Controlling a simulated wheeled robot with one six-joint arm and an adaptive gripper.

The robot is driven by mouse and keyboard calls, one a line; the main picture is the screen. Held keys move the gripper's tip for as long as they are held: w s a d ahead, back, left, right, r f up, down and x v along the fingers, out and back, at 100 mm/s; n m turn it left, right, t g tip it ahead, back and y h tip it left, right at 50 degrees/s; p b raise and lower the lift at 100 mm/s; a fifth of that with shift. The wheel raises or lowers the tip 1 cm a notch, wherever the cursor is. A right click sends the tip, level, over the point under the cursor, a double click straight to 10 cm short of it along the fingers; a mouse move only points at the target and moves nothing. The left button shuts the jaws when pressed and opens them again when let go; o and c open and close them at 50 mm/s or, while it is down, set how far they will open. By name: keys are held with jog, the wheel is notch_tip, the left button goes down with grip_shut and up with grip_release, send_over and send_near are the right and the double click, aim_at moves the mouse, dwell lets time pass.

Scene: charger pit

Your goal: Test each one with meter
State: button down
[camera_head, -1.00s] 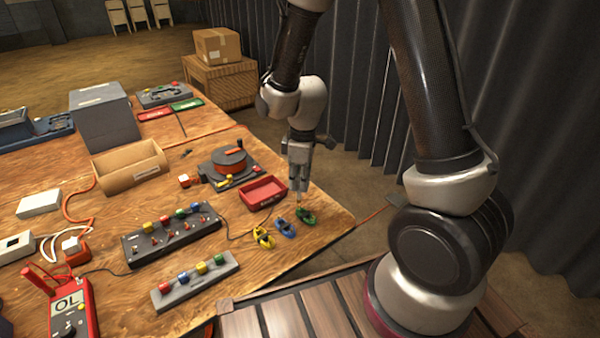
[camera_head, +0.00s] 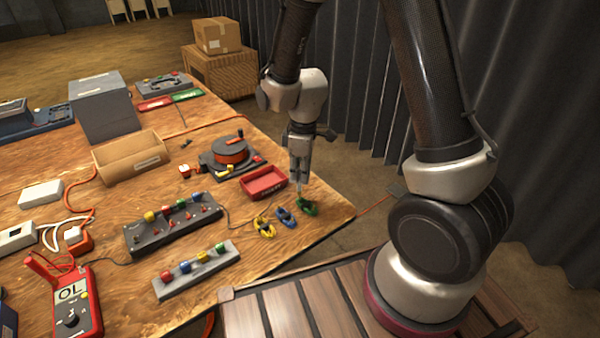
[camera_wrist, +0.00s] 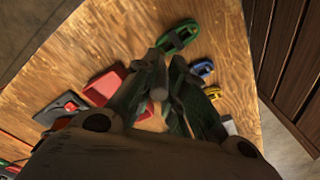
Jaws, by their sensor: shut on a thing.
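My gripper (camera_head: 299,182) is above the front right of the table, shut on a slim grey rod, whose round end (camera_wrist: 159,90) shows between the fingers in the wrist view. The rod points down near a green clip-like piece (camera_head: 307,207); I cannot tell whether they touch. The green piece also shows in the wrist view (camera_wrist: 178,37). Next to it lie a blue piece (camera_head: 285,216) and a yellow piece (camera_head: 264,227), which appear beside the fingers in the wrist view. The red meter (camera_head: 78,305) at the front left reads OL.
A red tray (camera_head: 264,183) lies just behind the pieces. A grey strip with coloured blocks (camera_head: 196,272) and a dark switch panel (camera_head: 173,227) are left of them. A reel (camera_head: 231,155) and cardboard bin (camera_head: 130,160) stand farther back. The table's right edge is close to the gripper.

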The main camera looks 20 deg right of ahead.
jog(key=shift+f, duration=0.9)
dwell(1.4)
jog(key=c, duration=1.4)
grip_release()
jog(key=shift+o, duration=0.2)
jog(key=shift+o, duration=1.4)
jog(key=shift+r, duration=0.1)
jog(key=shift+r, duration=3.7)
